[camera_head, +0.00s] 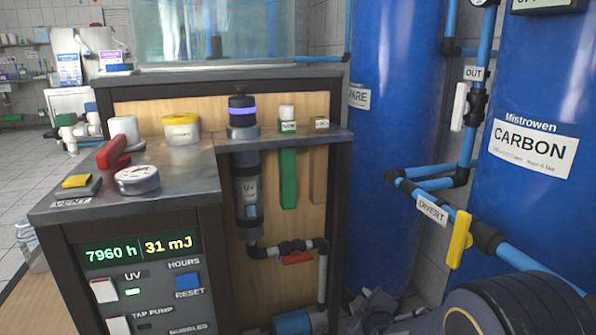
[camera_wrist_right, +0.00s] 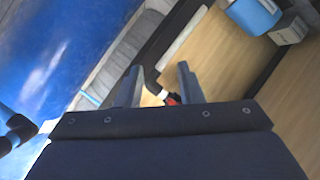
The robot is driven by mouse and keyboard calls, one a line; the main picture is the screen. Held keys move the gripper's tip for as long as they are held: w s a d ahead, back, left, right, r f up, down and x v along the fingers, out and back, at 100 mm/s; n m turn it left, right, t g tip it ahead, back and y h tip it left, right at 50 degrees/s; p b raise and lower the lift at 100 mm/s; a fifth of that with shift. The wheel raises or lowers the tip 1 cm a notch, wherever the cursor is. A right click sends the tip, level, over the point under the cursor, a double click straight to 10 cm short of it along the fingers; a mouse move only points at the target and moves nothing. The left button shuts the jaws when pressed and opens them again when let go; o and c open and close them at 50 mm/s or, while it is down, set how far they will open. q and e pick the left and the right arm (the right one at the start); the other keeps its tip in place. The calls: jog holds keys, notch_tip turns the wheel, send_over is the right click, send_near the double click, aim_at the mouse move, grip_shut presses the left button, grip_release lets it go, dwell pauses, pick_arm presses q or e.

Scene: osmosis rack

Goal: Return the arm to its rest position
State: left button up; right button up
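My right gripper (camera_wrist_right: 160,85) shows in the wrist view with its two grey fingers apart and nothing held between them. A small red valve handle (camera_wrist_right: 172,99) and a dark pipe elbow show past the fingers; I cannot tell how far off they are. In the head view, a dark rounded part of my right arm (camera_head: 520,308) fills the bottom right corner, below the yellow divert handle (camera_head: 460,240). My left arm and left gripper are not in view.
A blue CARBON tank (camera_head: 540,90) and another blue tank (camera_head: 395,130) stand at the right with blue pipes. The cabinet top (camera_head: 180,190) holds a red lever, gauge and jar. A red-handled valve (camera_head: 298,258) sits on piping below the UV unit (camera_head: 247,190).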

jog(key=s+d+r+m+g+y, duration=0.1)
jog(key=s+d+r+m+g, duration=0.4)
jog(key=s, duration=1.2)
jog(key=s+r+m+g+y, duration=0.15)
jog(key=s+m, duration=0.55)
jog(key=s, duration=1)
notch_tip(320, 180, up, 37)
jog(key=p, duration=3.8)
jog(key=shift+s+d+r+g+p, duration=0.15)
jog(key=shift+s+g+p, duration=0.2)
jog(key=shift+g+p, duration=0.1)
